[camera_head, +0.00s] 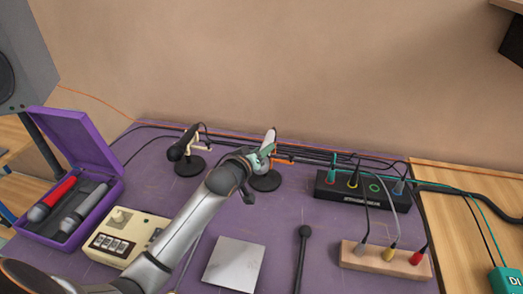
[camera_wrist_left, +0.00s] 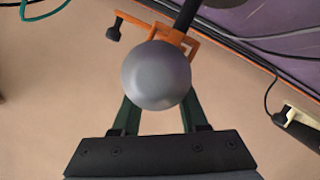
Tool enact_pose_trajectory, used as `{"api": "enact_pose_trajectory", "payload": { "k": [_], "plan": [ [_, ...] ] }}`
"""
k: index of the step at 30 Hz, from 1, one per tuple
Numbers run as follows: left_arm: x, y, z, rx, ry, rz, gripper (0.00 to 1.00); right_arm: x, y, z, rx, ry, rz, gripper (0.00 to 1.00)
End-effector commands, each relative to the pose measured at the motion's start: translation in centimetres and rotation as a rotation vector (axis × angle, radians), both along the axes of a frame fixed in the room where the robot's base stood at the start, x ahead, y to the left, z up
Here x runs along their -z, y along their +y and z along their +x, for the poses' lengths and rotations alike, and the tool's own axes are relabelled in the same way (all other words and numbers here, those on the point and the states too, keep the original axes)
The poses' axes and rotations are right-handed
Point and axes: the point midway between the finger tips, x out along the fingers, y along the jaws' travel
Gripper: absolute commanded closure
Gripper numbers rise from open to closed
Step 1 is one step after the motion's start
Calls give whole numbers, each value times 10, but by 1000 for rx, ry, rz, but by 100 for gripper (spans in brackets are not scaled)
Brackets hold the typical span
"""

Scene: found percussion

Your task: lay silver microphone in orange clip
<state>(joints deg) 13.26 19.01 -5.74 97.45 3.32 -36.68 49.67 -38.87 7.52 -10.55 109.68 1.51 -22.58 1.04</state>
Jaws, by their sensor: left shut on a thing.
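My left gripper (camera_head: 262,157) is shut on the silver microphone (camera_head: 269,138) above the round black stand at the back middle. In the left wrist view the microphone's round silver end (camera_wrist_left: 156,75) sits between the green fingers of the gripper (camera_wrist_left: 157,108) and hides its body. The orange clip (camera_head: 284,160) is on that stand, right beside the gripper. In the left wrist view the clip (camera_wrist_left: 178,38) shows just behind the microphone, close to it or touching; I cannot tell whether the microphone rests in it. My right gripper is not in view.
A black microphone (camera_head: 183,146) sits in a cream clip on another stand to the left. A purple case (camera_head: 113,186) holds red and grey microphones.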

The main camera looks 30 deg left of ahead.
Motion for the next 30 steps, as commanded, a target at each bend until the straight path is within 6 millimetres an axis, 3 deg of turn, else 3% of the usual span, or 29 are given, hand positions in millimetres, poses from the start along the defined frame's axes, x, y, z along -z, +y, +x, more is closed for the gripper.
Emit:
{"api": "enact_pose_trajectory", "payload": {
  "k": [1,2,3,11,23,30],
  "plan": [
    [28,-6,-6,4,63,-17,100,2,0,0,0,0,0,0],
    [28,-6,-6,4,63,-17,100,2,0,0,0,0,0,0],
    [28,-6,-6,4,63,-17,54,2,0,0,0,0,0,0],
    [28,-6,-6,4,63,-17,24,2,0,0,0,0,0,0],
    [27,-6,-11,4,63,-17,22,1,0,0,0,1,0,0],
    [12,-8,-41,6,49,-17,22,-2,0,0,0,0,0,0]
  ]
}}
